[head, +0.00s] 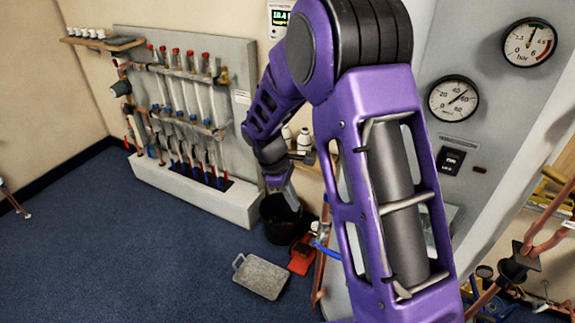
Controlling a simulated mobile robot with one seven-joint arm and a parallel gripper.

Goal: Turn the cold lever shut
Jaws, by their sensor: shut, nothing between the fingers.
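A blue lever-like piece (326,248) shows beside an upright copper pipe (320,275), low in the middle and partly hidden behind my arm. I cannot tell for sure that it is the cold lever, or how far it is turned. The copper manifold (188,125) stands on a grey wall panel at the left, with red caps on top and blue ends below. My gripper (291,203) is small in the view, points down and is shut and empty. In the picture it lies above and left of the blue piece. I cannot tell the distance between them.
A black bucket (279,222), a red object (303,256) and a grey tray (262,277) are on the blue floor near the middle. Two gauges (453,98) are on the right panel.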

